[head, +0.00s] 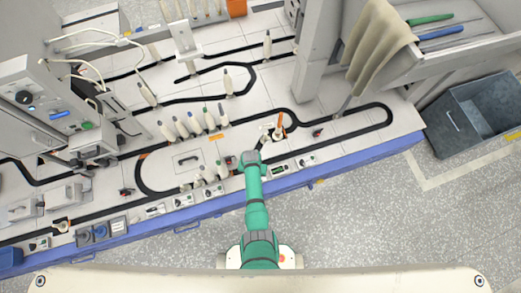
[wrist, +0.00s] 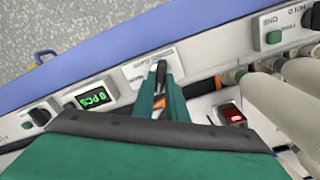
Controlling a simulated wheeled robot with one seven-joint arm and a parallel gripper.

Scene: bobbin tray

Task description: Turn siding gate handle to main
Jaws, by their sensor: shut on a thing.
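The siding gate handle (wrist: 161,72) shows in the wrist view as a small dark lever on a pale labelled plate (wrist: 137,70) at the front edge of the bench. My gripper (wrist: 166,88) reaches down over it, with its green fingers shut on the handle. The label text is too small to read for sure, and the fingers hide part of the plate. In the head view my gripper (head: 250,158) is at the bench's front strip, and the arm hides the handle there.
Cream bobbins (wrist: 289,100) stand close to the right of my gripper in the wrist view. A small box with a red display (wrist: 231,115) and a green counter (wrist: 95,98) flank it. The blue bench edge (head: 330,165) runs in front. A grey bin (head: 478,115) stands at the right.

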